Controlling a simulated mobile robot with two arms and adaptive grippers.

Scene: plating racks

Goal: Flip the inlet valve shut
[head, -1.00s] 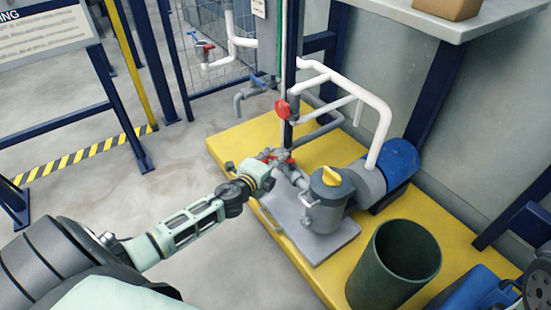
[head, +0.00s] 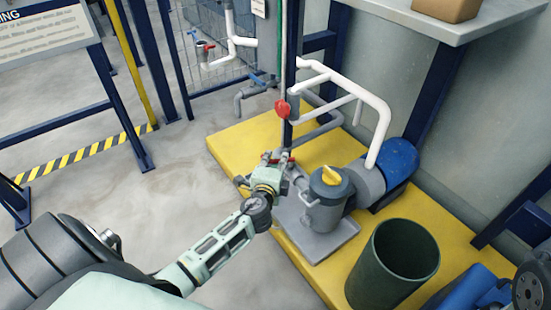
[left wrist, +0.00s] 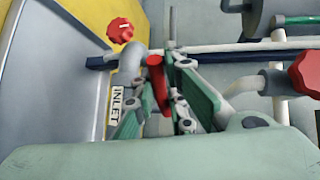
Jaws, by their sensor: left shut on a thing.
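The inlet valve's red lever (left wrist: 157,84) shows in the left wrist view, between the green-padded fingers of my left gripper (left wrist: 168,100). The gripper is shut on this lever. In the head view my left gripper (head: 277,160) is at the grey pipework beside the pump's strainer pot (head: 326,200). Only a little red of the lever shows there, and the gripper hides most of the valve.
A red round knob (head: 282,107) is on the post above the gripper, with white pipes (head: 350,80) behind it. A blue motor (head: 400,160) and a dark green bin (head: 395,262) stand on the yellow base (head: 235,140).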

